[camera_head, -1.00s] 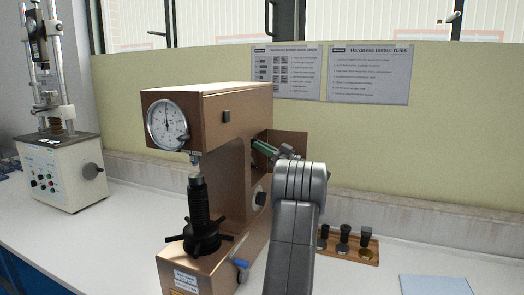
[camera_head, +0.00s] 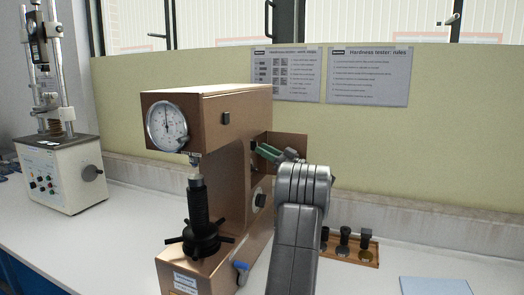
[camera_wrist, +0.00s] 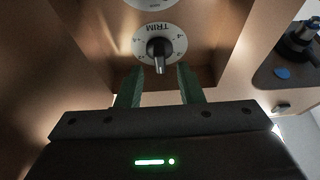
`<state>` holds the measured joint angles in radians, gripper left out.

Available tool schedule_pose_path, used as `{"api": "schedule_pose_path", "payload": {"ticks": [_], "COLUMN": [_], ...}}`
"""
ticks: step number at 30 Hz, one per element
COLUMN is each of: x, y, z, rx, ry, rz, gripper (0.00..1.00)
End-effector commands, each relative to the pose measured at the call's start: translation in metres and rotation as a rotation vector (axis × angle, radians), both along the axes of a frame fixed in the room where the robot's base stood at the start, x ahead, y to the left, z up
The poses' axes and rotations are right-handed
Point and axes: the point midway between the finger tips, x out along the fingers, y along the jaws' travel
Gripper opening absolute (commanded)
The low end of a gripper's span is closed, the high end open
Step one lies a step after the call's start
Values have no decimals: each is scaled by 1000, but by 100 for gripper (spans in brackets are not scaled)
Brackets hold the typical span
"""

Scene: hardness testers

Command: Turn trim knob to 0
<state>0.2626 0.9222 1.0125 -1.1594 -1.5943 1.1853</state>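The trim knob (camera_wrist: 159,50) is dark with a paler front end. It sits in the middle of a round white dial marked TRIM (camera_wrist: 174,36), on a brown panel in the wrist view. The small dial numbers are hard to read, and I cannot tell the exact setting. My gripper (camera_wrist: 160,71) has two green fingers, open, one on either side just below the knob, with a gap between them. In the head view my gripper (camera_head: 268,153) is at the recess on the right side of the brown hardness tester (camera_head: 230,108). The knob is hidden there.
The tester's side panel (camera_head: 289,140) stands close to my gripper. A round gauge (camera_head: 167,126) and a black handwheel (camera_head: 200,238) are on its front. A wooden rack (camera_head: 352,252) with dark pieces stands at right. Another machine (camera_head: 60,174) stands at left.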

Motion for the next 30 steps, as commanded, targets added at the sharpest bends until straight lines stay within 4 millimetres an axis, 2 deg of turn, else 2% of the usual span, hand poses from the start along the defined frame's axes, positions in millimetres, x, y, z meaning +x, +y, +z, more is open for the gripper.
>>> {"api": "schedule_pose_path", "payload": {"ticks": [9,15,21,30], "x": [-25,-37,-43,-43], "y": [-63,-92,-103,-104], "z": [-30,-43,-47,-47], "rx": [1,1,1,0], "ry": [2,2,1,1], "rz": [-3,-2,-1,0], "gripper": [34,34,34,34]}}
